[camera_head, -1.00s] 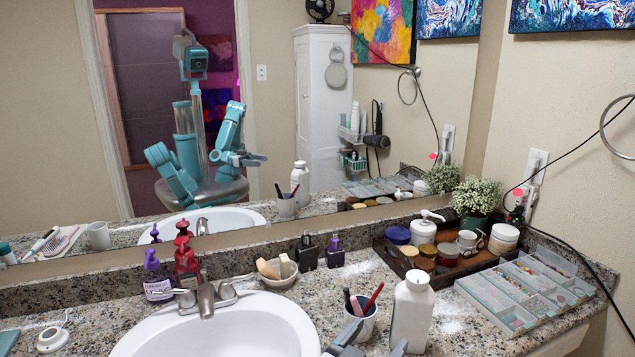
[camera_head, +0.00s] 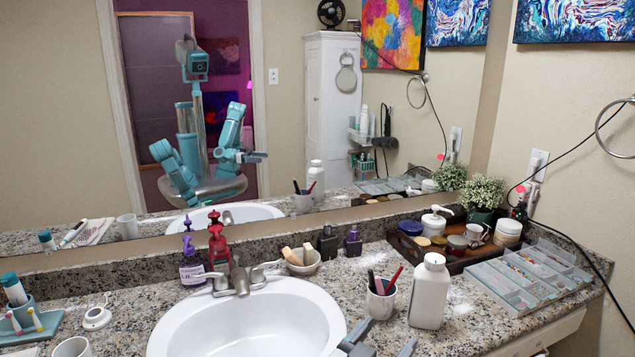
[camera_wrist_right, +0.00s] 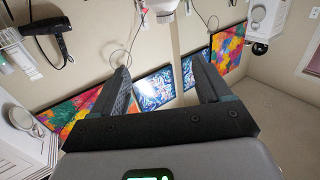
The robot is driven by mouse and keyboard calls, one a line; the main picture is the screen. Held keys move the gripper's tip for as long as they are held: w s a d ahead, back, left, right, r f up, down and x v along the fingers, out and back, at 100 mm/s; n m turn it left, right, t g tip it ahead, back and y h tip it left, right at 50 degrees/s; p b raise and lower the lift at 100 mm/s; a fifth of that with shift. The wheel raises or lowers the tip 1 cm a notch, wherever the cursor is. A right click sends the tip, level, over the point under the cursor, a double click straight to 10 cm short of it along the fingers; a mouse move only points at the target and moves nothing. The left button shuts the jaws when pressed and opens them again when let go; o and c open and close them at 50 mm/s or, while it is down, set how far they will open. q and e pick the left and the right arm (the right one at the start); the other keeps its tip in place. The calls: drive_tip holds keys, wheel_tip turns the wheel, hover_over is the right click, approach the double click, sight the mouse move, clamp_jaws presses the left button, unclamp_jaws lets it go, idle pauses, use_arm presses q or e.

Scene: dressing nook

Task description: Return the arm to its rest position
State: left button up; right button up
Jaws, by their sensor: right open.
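My right gripper (camera_head: 382,340) shows at the bottom edge of the head view, over the front of the counter, with its two grey fingertips apart. In the right wrist view its dark fingers (camera_wrist_right: 163,85) are spread with nothing between them. That view looks across the room toward the wall paintings and appears upside down. The gripper is in front of the white bottle (camera_head: 430,292) and the cup with pens (camera_head: 381,300), apart from both as far as I can see. My left gripper is not directly in view; the mirror shows my body and arms.
A white sink (camera_head: 247,325) lies left of the gripper. Behind stand a purple bottle (camera_head: 192,265), a red bottle (camera_head: 219,245) and a soap dish (camera_head: 301,263). A wooden tray (camera_head: 460,264) with jars and a clear organizer (camera_head: 525,279) fill the right. A mirror backs the counter.

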drive_tip(key=d+f+n+g+p, duration=0.25)
drive_tip(key=d+f+p, duration=0.25)
drive_tip(key=d+f, duration=0.8)
drive_tip(key=s+d+f+n+g+y+p, duration=0.25)
drive_tip(key=f+y, duration=0.25)
drive_tip(key=f, duration=0.3)
drive_tip(key=s+a+f+g+y, duration=0.4)
drive_tip(key=s+a, duration=0.3)
drive_tip(key=s, duration=0.3)
drive_tip(key=s+a+f+g+y, duration=0.4)
drive_tip(key=s+a+f+y, duration=0.1)
drive_tip(key=s, duration=0.6)
drive_tip(key=shift+s+a+n+g+y+p, duration=0.3)
drive_tip(key=shift+a+g+y, duration=0.15)
drive_tip(key=shift+a, duration=0.7)
